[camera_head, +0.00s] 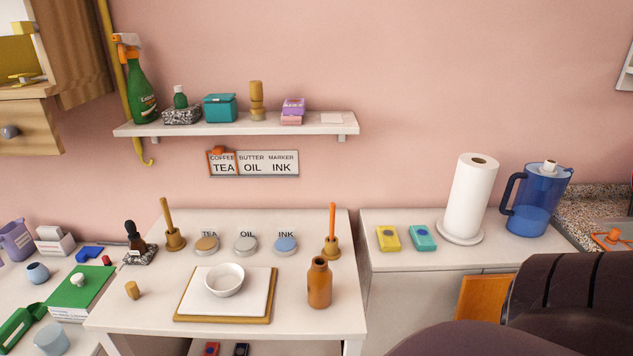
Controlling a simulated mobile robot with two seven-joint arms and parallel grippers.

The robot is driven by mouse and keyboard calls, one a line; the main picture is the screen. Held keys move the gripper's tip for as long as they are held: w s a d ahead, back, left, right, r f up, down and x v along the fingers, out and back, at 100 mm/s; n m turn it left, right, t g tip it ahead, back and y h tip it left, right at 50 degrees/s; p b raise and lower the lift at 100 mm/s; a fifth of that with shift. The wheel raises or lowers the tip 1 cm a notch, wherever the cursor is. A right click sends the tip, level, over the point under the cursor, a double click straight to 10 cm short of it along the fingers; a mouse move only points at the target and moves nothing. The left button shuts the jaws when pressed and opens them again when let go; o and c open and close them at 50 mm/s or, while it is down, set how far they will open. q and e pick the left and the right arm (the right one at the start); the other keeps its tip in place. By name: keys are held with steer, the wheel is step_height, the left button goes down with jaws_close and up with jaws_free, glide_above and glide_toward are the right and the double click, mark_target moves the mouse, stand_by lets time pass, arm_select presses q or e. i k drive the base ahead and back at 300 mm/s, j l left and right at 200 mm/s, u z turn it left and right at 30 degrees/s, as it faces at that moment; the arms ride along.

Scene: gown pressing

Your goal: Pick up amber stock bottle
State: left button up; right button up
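An amber-brown bottle (319,285) stands upright on the right side of the small white table (335,220), near its front edge. Its neck is narrow and its top looks open. Just behind it is a wooden holder (331,248) with an orange stick upright in it. A smaller dark brown bottle with a black top (134,236) stands on a speckled block at the table's left. Neither of my grippers shows in the head view, so I cannot see whether they are open or shut.
A white bowl (224,279) sits on a white-topped board (188,304) left of the amber bottle. Several labelled round tins line the table's back. A shelf (300,127) hangs above. A dark rounded form fills the lower right corner.

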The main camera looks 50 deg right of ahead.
mark_target(319, 276)
steer(key=z, duration=1.55)
steer(key=i+j+z, duration=0.1)
steer(key=j+z, duration=0.3)
steer(key=j, duration=0.6)
steer(key=j+z, duration=0.4)
steer(key=j, duration=0.6)
steer(key=k, duration=0.05)
